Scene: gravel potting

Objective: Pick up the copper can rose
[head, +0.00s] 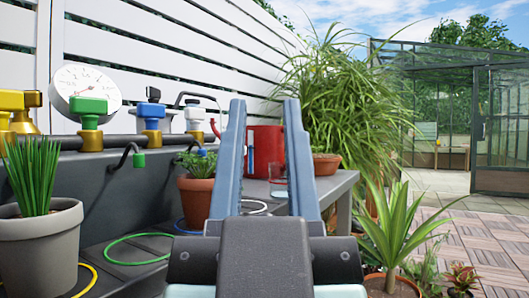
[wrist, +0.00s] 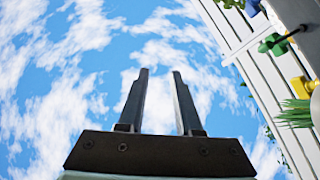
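I cannot make out a copper can rose in either view. My gripper (head: 264,104) is raised in the middle of the head view, its two fingers apart with nothing between them. In the wrist view the gripper (wrist: 161,73) points at open sky, also empty. A red can (head: 264,150) stands on the bench behind the fingers, partly hidden by them.
A pipe with green (head: 89,108), blue (head: 153,95) and yellow valve handles and a round gauge (head: 84,85) runs along the left. Potted plants stand on the dark bench (head: 110,215), with coloured rings around some. A clear glass (head: 278,180) is near the red can. A spiky plant (head: 392,240) stands at right.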

